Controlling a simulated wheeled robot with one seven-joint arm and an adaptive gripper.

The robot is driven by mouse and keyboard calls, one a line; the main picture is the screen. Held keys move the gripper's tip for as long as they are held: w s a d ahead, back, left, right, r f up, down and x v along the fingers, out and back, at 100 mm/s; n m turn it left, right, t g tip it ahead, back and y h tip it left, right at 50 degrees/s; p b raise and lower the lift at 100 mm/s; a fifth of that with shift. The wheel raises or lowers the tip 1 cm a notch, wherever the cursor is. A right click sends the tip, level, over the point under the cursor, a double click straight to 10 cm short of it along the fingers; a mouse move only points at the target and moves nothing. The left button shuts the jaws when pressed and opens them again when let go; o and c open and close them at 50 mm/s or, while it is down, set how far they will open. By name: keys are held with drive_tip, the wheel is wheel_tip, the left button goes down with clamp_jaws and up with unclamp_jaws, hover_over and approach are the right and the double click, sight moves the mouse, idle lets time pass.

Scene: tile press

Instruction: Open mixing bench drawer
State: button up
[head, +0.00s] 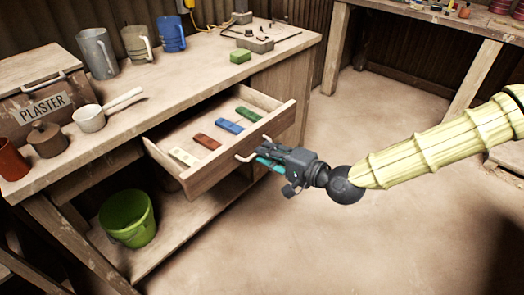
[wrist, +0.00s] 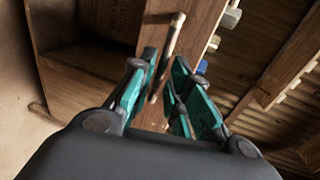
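The mixing bench drawer (head: 222,172) is pulled out from under the bench top, and its inside shows. Several coloured bars lie in it: cream, red, blue and green. Its pale bar handle (head: 244,158) is on the front face; it also shows in the wrist view (wrist: 174,40). My gripper (head: 264,160) is at the handle, in front of the drawer. In the wrist view my gripper (wrist: 164,70) has its teal-padded fingers apart, with the handle bar between their tips. A gap shows beside the bar, so the fingers do not look clamped on it.
A green bucket (head: 128,217) stands on the lower shelf. Another table (head: 450,25) is at back right. The floor (head: 350,110) between is clear.

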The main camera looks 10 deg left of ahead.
drive_tip(key=v, duration=0.9)
idle(0.5)
drive_tip(key=s+d+f+n+g+h, duration=0.15)
drive_tip(key=s+f, duration=0.25)
drive_tip(key=f, duration=0.5)
drive_tip(key=s+d+f+g+h, duration=0.25)
drive_tip(key=s+f, duration=0.25)
drive_tip(key=f, duration=0.5)
drive_tip(key=s+d+f+g+h, duration=0.1)
drive_tip(key=s+d+f+h, duration=0.25)
drive_tip(key=f, duration=0.55)
drive_tip(key=s+d+f+n+g+h, duration=0.35)
drive_tip(key=s+d+f+h, duration=0.25)
drive_tip(key=s+d+f, duration=0.85)
wheel_tip(320, 180, up, 20)
drive_tip(key=d+p, duration=0.1)
drive_tip(key=p, duration=1.6)
drive_tip(key=shift+d+n+p, duration=0.4)
drive_tip(key=shift+f+t, duration=0.1)
drive_tip(key=shift+t, duration=0.15)
